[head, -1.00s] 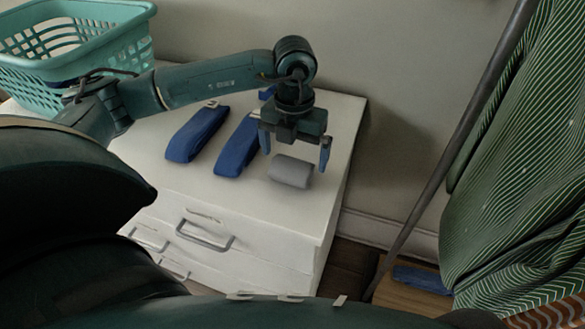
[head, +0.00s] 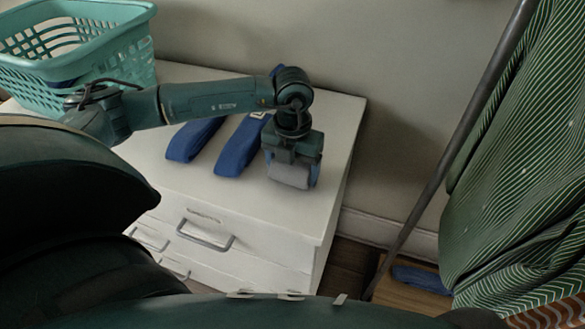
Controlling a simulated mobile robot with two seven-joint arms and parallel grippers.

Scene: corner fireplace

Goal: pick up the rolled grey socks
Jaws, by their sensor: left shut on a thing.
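The rolled grey socks (head: 289,176) are a small grey bundle near the right front of the white dresser top (head: 200,202). My left gripper (head: 291,172) is directly over them, pointing down, with its fingers at either side of the roll. It is shut on the socks. The far side of the roll is hidden by the gripper. The socks look to be at or very close to the dresser top; I cannot tell if they touch it. My right gripper is not in view.
Two blue folded items (head: 240,150) lie just left of the gripper, partly under my left arm. A teal basket (head: 75,50) stands at the back left. A dark pole (head: 450,150) and green striped cloth (head: 520,190) are at the right. The dresser's front left top is clear.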

